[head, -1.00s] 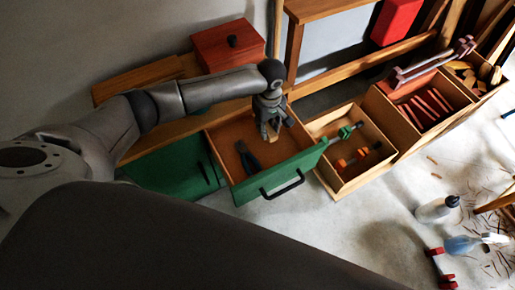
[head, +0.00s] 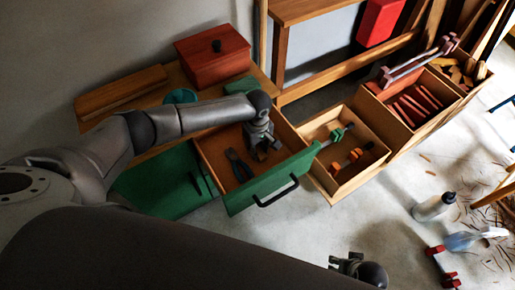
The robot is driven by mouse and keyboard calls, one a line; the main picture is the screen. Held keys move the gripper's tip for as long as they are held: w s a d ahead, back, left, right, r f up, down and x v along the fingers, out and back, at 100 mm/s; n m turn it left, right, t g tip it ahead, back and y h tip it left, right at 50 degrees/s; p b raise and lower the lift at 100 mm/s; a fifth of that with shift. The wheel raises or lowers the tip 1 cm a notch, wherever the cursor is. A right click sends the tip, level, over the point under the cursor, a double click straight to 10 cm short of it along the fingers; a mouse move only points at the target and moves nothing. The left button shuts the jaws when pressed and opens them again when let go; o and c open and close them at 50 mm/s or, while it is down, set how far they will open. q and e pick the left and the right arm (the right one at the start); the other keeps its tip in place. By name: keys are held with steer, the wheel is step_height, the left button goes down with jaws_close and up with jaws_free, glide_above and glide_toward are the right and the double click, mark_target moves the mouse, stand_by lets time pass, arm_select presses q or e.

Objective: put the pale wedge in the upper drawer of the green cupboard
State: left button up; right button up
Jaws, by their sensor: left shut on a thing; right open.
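The green cupboard (head: 165,186) stands at the left with its upper drawer (head: 215,151) pulled open. The drawer has a wooden inside, a green front and a black handle. My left gripper (head: 263,152) points down inside the open drawer, near its right side. It is shut on the pale wedge, which is mostly hidden by the fingers. I cannot tell whether the wedge touches the drawer floor. Dark pliers (head: 238,166) lie in the drawer to the left of the gripper. My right gripper (head: 340,262) is open at the bottom, over the floor, away from the cupboard.
A red box (head: 212,58) with a black knob stands behind the drawer. A wooden crate (head: 335,190) holding clamps stands just right of the drawer, with another crate (head: 385,88) beyond. A white bottle (head: 433,207) and a spray bottle (head: 470,240) are on the floor at right.

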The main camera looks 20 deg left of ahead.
mark_target(258, 149)
arm_select(q)
steer(key=shift+f, duration=0.1)
arm_select(e)
steer(key=shift+r, duration=0.1)
arm_select(q)
steer(key=o, duration=0.9)
steer(key=shift+o, duration=0.2)
steer(key=shift+r, duration=0.3)
steer(key=shift+r+p, duration=1.2)
steer(key=shift+r, duration=2.35)
arm_select(e)
steer(key=s+f, duration=0.4)
steer(key=f, duration=0.3)
steer(key=shift+d+g, duration=0.3)
steer(key=shift+r, duration=0.1)
